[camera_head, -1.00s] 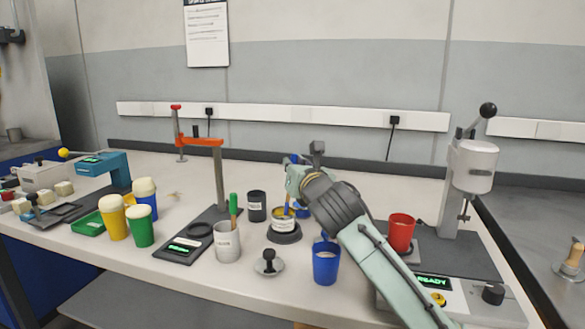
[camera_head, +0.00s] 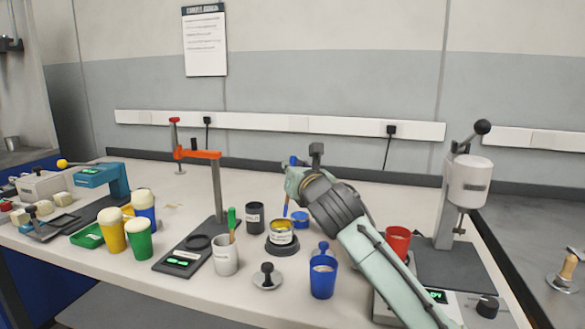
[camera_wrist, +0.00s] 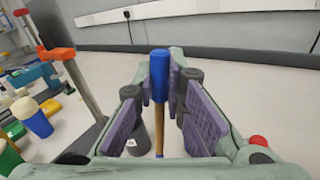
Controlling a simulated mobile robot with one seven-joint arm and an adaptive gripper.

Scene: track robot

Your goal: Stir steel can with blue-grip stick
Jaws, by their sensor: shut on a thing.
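A short metal can (camera_head: 282,238) with a pale label and yellow contents stands on a dark round base (camera_head: 282,251) near the table's middle. My gripper (camera_head: 292,182) is above and slightly right of it, shut on the blue-grip stick (camera_head: 286,207). The wrist view shows the stick's blue grip (camera_wrist: 159,77) upright between the purple pads of my gripper (camera_wrist: 158,105), with its wooden shaft (camera_wrist: 159,140) pointing down. The shaft's lower end is close to the can's rim; I cannot tell whether it is inside. A grey cup (camera_head: 225,260) holds a green-grip stick (camera_head: 231,220).
A black labelled can (camera_head: 254,218) stands behind left, a blue cup (camera_head: 322,278) in front right, and a knobbed disc (camera_head: 267,279) in front. An orange-armed stand (camera_head: 216,190) rises left.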

